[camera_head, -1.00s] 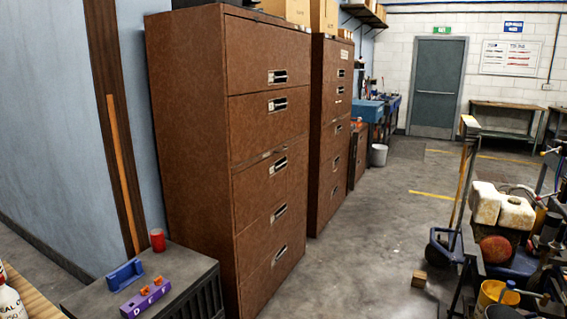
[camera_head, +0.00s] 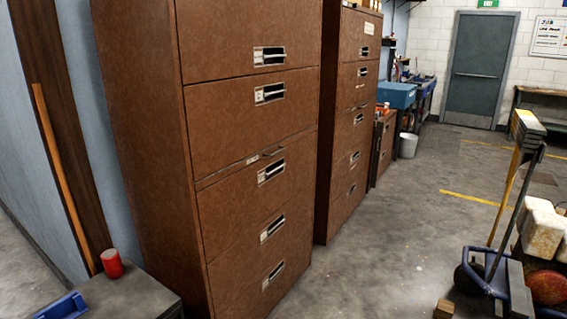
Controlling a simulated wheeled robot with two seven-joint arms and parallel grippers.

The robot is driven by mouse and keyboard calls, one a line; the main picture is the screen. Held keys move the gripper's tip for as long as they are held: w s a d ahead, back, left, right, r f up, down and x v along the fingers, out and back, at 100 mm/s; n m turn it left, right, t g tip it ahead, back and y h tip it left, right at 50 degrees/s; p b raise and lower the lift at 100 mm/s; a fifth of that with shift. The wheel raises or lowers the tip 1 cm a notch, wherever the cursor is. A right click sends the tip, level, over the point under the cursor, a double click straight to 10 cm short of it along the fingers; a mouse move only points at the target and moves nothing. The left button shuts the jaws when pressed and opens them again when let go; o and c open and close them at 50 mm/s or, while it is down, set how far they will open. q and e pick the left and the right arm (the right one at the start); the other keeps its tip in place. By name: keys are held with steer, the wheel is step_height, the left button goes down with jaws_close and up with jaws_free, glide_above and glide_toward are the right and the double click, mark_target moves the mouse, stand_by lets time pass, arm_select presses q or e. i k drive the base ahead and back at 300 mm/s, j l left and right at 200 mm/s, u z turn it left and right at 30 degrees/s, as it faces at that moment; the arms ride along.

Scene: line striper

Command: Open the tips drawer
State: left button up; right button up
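A tall brown cabinet (camera_head: 145,130) stands close in front of me, left of centre. Its front has several stacked drawers, all shut, each with a recessed metal handle; one upper handle (camera_head: 269,93) and one mid-height handle (camera_head: 271,171) show clearly. A second brown cabinet (camera_head: 338,130) stands just beyond it, also with shut drawers. A pale label (camera_head: 365,52) on it is too small to read, so I cannot tell which drawer is the tips drawer. Neither of my grippers is in view.
A low dark cabinet (camera_head: 130,295) at the lower left holds a red can (camera_head: 112,264) and a blue holder (camera_head: 62,306). A wheeled machine (camera_head: 500,280) and a wooden block (camera_head: 444,309) are at the right. The grey floor (camera_head: 385,260) between is clear.

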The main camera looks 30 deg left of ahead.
mark_target(229, 208)
steer(key=i, duration=1.35)
steer(key=j+u, duration=0.05)
steer(key=j, duration=0.05)
